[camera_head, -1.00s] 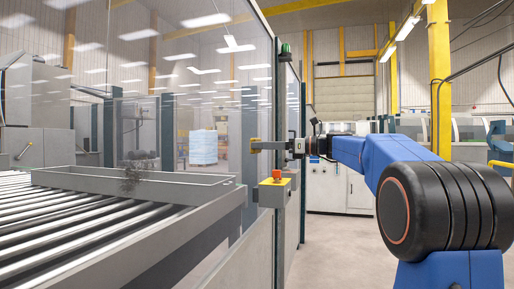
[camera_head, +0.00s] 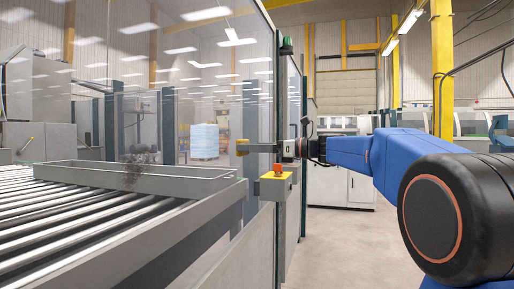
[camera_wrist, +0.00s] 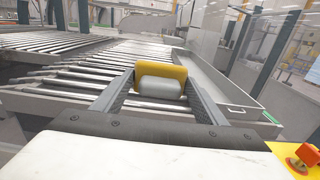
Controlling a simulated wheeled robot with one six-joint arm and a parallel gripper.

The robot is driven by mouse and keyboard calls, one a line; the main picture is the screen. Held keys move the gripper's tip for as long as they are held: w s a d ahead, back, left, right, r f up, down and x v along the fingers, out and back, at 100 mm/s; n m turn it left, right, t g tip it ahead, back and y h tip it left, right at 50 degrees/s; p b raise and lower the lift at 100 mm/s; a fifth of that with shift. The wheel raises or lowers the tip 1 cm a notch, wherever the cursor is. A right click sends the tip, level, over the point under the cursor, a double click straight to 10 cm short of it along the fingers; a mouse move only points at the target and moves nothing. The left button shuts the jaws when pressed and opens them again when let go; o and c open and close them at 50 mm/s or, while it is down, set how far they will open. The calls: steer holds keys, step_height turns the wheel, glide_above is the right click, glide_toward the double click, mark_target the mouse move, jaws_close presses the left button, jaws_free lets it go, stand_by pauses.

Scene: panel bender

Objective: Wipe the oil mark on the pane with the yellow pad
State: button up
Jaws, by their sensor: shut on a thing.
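My gripper (camera_head: 252,148) is shut on the yellow pad (camera_head: 242,147), which sits at its tip in front of the glass pane (camera_head: 215,70). In the wrist view the yellow pad (camera_wrist: 172,73) with its grey grip lies between the two fingers. The oil mark (camera_head: 139,167) is a dark, speckled smudge low on the pane, to the left of the pad. The pad is apart from the mark. I cannot tell whether the pad touches the glass.
A roller conveyor (camera_head: 90,215) with a grey tray-like frame (camera_head: 205,188) shows on the left. A yellow box with a red button (camera_head: 276,172) stands just below my gripper, beside a dark post (camera_head: 281,230). The floor (camera_head: 345,250) on the right is clear.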

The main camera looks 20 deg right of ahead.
steer(key=shift+x, duration=2.15)
steer(key=shift+x, duration=1)
steer(key=shift+d, duration=0.1)
steer(key=shift+w+d, duration=0.7)
steer(key=shift+w, duration=0.3)
steer(key=shift+w+d, duration=0.65)
steer(key=shift+w, duration=0.3)
steer(key=shift+w+d, duration=0.7)
steer(key=shift+w, duration=0.3)
steer(key=shift+s+r, duration=0.1)
steer(key=shift+r, duration=0.6)
steer(key=shift+s+a+r, duration=0.2)
steer(key=shift+s+a, duration=0.5)
steer(key=shift+s, duration=0.3)
steer(key=shift+s+a+r, duration=0.25)
steer(key=shift+s+a, duration=0.45)
steer(key=shift+s, duration=0.25)
steer(key=shift+s+a+r, duration=0.2)
steer(key=shift+s+a, duration=0.5)
steer(key=shift+s, duration=0.3)
steer(key=shift+w+d, duration=0.5)
steer(key=shift+w, duration=0.3)
steer(key=shift+w+d, duration=0.55)
steer(key=shift+w, duration=0.3)
